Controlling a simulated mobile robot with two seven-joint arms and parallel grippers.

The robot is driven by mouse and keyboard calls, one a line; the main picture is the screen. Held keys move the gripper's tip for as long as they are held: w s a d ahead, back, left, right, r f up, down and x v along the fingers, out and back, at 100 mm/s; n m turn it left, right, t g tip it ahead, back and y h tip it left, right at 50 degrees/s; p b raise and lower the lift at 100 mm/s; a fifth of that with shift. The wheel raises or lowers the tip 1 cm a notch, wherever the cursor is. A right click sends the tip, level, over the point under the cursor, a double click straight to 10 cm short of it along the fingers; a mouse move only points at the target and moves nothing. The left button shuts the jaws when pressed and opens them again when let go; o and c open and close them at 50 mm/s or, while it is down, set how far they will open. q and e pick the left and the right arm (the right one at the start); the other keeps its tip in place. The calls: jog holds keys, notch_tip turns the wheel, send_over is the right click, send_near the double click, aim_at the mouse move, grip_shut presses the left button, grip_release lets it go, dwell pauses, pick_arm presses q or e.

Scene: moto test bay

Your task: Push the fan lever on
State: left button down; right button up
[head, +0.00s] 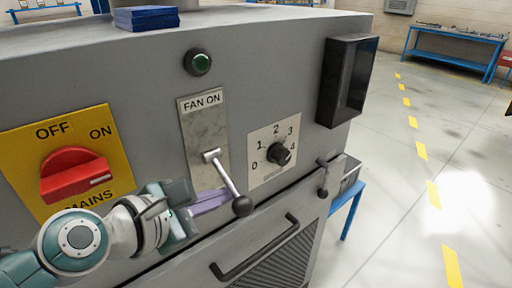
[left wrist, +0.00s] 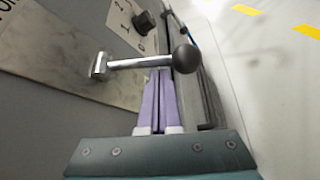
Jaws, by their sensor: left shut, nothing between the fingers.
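The fan lever (head: 226,180) is a metal rod with a black ball knob, on a plate (head: 190,130) labelled FAN ON. It slants down and to the right from its pivot, with the knob at the low end. My left gripper (head: 226,194) is shut and empty, its purple fingers right beside the lower part of the rod. In the left wrist view the rod (left wrist: 140,64) crosses just beyond the fingertips (left wrist: 160,76). I cannot tell whether they touch it. My right gripper is in neither view.
A red mains switch (head: 75,175) on a yellow plate is at the left. A numbered dial (head: 279,155) and a black box (head: 347,80) are to the right. A green button (head: 198,62) is above. A drawer handle (head: 255,248) sticks out below.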

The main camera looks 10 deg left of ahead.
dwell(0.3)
pick_arm(q)
jog(key=shift+r+p, duration=0.25)
jog(key=shift+p, duration=0.25)
